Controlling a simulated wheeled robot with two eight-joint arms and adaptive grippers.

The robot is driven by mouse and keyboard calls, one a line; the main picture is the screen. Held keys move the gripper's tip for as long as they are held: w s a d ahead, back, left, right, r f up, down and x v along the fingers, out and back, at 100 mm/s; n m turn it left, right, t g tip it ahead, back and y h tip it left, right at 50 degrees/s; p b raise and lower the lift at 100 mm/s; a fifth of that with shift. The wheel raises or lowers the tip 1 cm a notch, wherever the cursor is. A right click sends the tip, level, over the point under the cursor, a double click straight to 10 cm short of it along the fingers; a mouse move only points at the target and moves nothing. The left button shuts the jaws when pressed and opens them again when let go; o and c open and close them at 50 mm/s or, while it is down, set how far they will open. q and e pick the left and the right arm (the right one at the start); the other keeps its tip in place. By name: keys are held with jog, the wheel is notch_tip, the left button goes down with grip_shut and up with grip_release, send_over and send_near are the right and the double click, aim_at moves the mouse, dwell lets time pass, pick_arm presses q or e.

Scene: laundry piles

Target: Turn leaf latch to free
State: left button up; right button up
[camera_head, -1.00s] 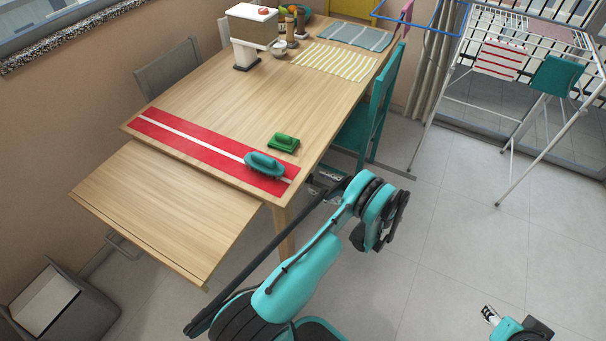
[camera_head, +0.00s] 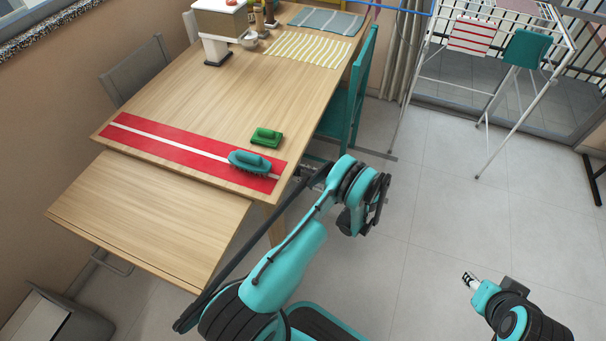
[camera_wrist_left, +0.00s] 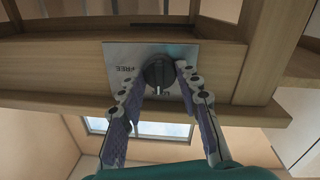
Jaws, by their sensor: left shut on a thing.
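In the left wrist view the leaf latch is a dark round knob (camera_wrist_left: 158,73) on a metal plate (camera_wrist_left: 122,58). The plate sits on a wooden rail under the table. The word FREE appears upside down at the plate's left; another marking below the knob is mostly hidden. A pale mark on the knob points down in the picture. My left gripper (camera_wrist_left: 160,78) is shut on the knob, one finger on each side. In the head view my left gripper (camera_head: 314,176) is at the table's near right edge, partly hidden. My right gripper (camera_head: 470,281) is low over the floor, away from the table.
The table (camera_head: 190,115) has a lower leaf (camera_head: 150,210) at its near side. A teal chair (camera_head: 350,100) stands close.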

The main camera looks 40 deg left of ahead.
pick_arm(q)
jog(key=shift+m, duration=0.3)
jog(key=shift+a+r+m+g+h, duration=0.1)
jog(key=shift+m+g+h, duration=0.3)
jog(key=shift+m, duration=3.65)
jog(key=shift+m+g+h, duration=0.3)
jog(key=shift+m+g, duration=0.1)
jog(key=shift+m, duration=3.65)
jog(key=o, duration=1.2)
jog(key=shift+c, duration=0.2)
jog(key=shift+w, duration=0.1)
